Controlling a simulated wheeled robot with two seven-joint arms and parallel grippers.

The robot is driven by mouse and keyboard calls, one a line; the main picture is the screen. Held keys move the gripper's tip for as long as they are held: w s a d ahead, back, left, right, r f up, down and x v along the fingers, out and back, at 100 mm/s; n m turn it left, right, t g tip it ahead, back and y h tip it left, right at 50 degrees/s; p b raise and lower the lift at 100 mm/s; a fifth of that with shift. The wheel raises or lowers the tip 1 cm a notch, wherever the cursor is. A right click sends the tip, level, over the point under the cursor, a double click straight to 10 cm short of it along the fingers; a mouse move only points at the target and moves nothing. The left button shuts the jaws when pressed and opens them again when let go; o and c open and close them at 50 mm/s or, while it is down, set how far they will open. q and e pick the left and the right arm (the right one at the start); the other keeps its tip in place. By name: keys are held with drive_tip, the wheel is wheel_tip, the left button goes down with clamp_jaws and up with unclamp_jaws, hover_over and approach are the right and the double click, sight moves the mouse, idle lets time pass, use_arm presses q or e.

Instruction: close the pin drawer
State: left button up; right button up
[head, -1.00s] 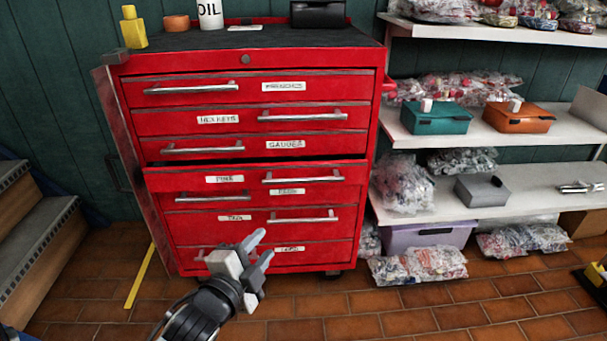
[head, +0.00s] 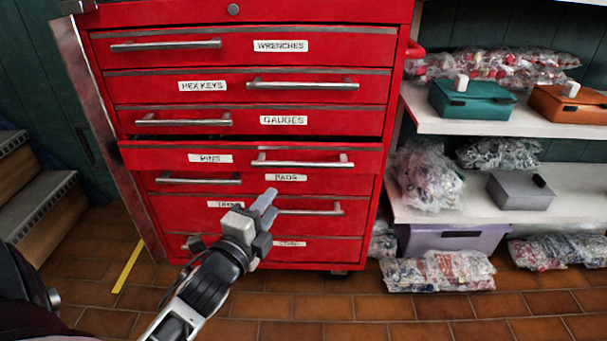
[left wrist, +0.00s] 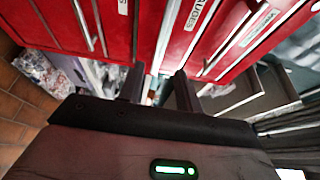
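The pin drawer (head: 230,157), red with a white PINS label and a silver bar handle (head: 302,160) on its right half, sticks out a little from the red cabinet. A dark gap shows above its front. My left gripper (head: 268,210) is in front of the lower drawers, below the pin drawer's handle, and holds nothing. In the left wrist view its two dark fingers (left wrist: 160,88) stand apart, with red drawer fronts beyond them. I cannot tell the exact distance from the fingers to the drawer. My right gripper is not in view.
The other drawers, such as GAUGES (head: 345,119) above and PADS (head: 350,187) below, look shut. Shelves (head: 560,182) with boxes and bagged parts stand at the right. Wooden steps (head: 38,205) are at the left. The tiled floor (head: 330,308) in front is mostly clear.

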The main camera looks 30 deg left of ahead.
sight(300, 167)
use_arm(q)
drive_tip(key=w+b, duration=0.1)
drive_tip(key=w, duration=0.4)
drive_tip(key=w+a+b, duration=0.1)
drive_tip(key=w, duration=0.4)
drive_tip(key=w+a+b, duration=0.1)
drive_tip(key=w, duration=0.4)
drive_tip(key=shift+w+a, duration=0.15)
drive_tip(key=shift+a, duration=0.05)
drive_tip(key=shift+w+b, duration=0.2)
drive_tip(key=shift+b, duration=0.1)
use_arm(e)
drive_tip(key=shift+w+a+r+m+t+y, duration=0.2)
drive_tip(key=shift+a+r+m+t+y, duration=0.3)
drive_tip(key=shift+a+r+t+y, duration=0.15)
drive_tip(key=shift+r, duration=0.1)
use_arm(q)
clamp_jaws()
drive_tip(key=shift+a, duration=0.1)
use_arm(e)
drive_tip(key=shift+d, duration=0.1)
